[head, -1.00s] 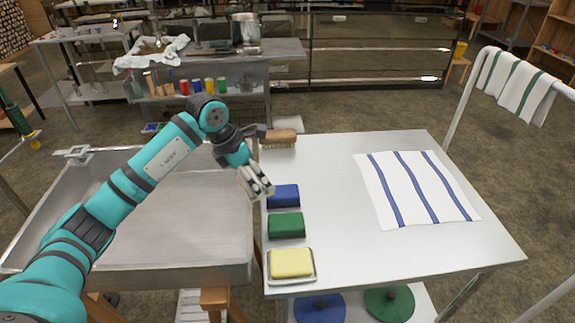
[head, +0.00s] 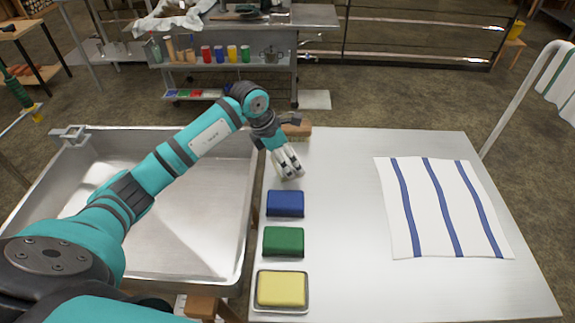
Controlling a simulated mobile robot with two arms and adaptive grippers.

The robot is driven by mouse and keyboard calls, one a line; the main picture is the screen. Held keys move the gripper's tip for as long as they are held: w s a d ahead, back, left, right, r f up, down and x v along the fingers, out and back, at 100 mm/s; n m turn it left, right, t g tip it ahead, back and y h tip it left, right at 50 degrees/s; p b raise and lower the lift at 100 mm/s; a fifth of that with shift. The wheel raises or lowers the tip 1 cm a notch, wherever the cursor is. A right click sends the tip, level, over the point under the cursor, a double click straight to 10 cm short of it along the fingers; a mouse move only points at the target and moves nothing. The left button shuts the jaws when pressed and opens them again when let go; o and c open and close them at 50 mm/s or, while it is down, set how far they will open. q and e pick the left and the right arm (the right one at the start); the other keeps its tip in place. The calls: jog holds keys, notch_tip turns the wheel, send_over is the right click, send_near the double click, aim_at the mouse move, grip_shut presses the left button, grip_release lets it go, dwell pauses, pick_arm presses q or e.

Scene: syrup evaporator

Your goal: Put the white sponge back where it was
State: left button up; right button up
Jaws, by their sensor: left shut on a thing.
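My left gripper (head: 288,164) is shut on the white sponge (head: 286,158), a pale piece between its fingers that is mostly hidden. It is over the left edge of the metal table (head: 340,205), between the wooden brush (head: 303,130) behind and the blue sponge (head: 285,204) in front. I cannot tell whether the white sponge touches the table. A green sponge (head: 284,242) and a yellow sponge (head: 282,289) continue the row toward the front. The yellow one lies in a small metal tray (head: 257,305). My right gripper is not in view.
A large steel basin (head: 190,235) stands left of the table, under my left arm. A white cloth with blue stripes (head: 430,210) lies on the table's right half. The table between the sponges and the cloth is clear. A bench with jars (head: 230,72) stands behind.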

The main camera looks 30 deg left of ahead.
pick_arm(q)
notch_tip(320, 180, down, 4)
jog(key=shift+r, duration=0.2)
jog(key=shift+f, duration=0.15)
jog(key=o, duration=0.8)
jog(key=shift+o, duration=0.6)
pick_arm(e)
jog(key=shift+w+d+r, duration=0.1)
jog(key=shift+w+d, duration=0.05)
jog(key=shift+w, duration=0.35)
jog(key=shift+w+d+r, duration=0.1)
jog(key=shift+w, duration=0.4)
pick_arm(q)
jog(key=shift+r, duration=0.35)
jog(key=v, duration=1.1)
jog(key=shift+a+r+b, duration=0.15)
jog(key=shift+r+b, duration=0.15)
jog(key=shift+b, duration=0.1)
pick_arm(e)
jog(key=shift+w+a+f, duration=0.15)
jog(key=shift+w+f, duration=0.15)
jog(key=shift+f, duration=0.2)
